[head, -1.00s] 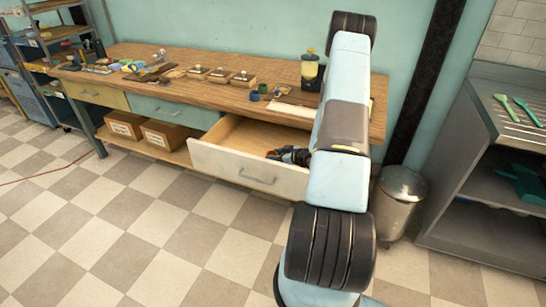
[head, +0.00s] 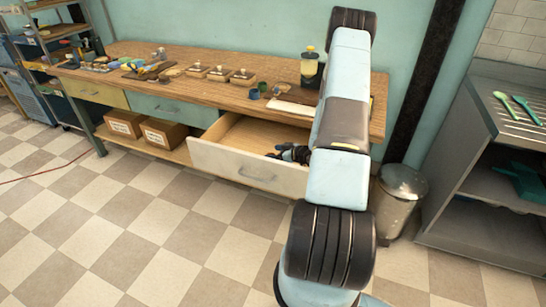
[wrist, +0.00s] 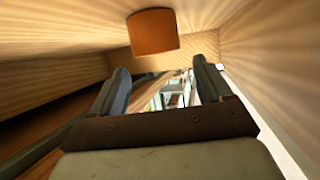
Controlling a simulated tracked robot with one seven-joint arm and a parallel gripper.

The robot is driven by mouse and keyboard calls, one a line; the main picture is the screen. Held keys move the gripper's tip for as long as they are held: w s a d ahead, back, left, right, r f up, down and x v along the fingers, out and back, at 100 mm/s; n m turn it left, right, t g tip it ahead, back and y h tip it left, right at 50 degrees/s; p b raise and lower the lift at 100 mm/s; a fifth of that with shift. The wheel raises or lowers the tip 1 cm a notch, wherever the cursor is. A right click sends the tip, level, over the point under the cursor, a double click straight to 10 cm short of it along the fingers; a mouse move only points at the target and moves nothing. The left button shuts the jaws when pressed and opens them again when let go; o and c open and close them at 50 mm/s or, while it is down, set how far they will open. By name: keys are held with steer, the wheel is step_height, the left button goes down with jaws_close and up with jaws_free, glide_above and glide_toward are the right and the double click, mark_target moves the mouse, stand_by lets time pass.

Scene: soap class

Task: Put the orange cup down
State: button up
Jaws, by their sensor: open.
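The orange cup (wrist: 152,33) shows in the wrist view inside a wooden, walled space that looks like the open drawer. It is beyond my fingertips and apart from them. My gripper (wrist: 161,76) is open, with its two dark fingers spread and nothing between them. In the head view my gripper (head: 288,153) is at the open drawer (head: 235,163), partly hidden behind my arm. The cup is not visible in the head view. I cannot tell exactly how the cup rests.
The wooden workbench (head: 190,88) bears tools, several small blocks and a yellow-topped jar (head: 310,68). Cardboard boxes (head: 163,133) stand on the shelf below. A metal bin (head: 400,200) stands right of my arm. The checkered floor in front is clear.

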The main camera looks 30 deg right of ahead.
steer(key=v, duration=1.1)
steer(key=w+r+g+h, duration=0.1)
steer(key=w+r+h, duration=0.2)
steer(key=r, duration=0.4)
steer(key=w+r+g+h, duration=0.1)
steer(key=w+r+h, duration=0.1)
steer(key=r, duration=0.6)
steer(key=s+a+r+m+g+h, duration=0.1)
steer(key=a+r+h, duration=0.1)
steer(key=r, duration=0.5)
steer(key=s+a+r+m+g+h, duration=0.1)
steer(key=a+r+h, duration=0.15)
steer(key=r, duration=0.45)
steer(key=s+a+r+m, duration=0.2)
steer(key=s+a+r, duration=0.7)
steer(key=s+r, duration=0.1)
steer(key=s+a+r+m+g+y, duration=0.1)
steer(key=s+a+r+g+y, duration=0.1)
steer(key=s+a, duration=1.1)
steer(key=s+r+y, duration=0.1)
steer(key=s+y, duration=0.1)
steer(key=s, duration=0.1)
steer(key=shift+r+g, duration=0.3)
steer(key=shift+r, duration=0.05)
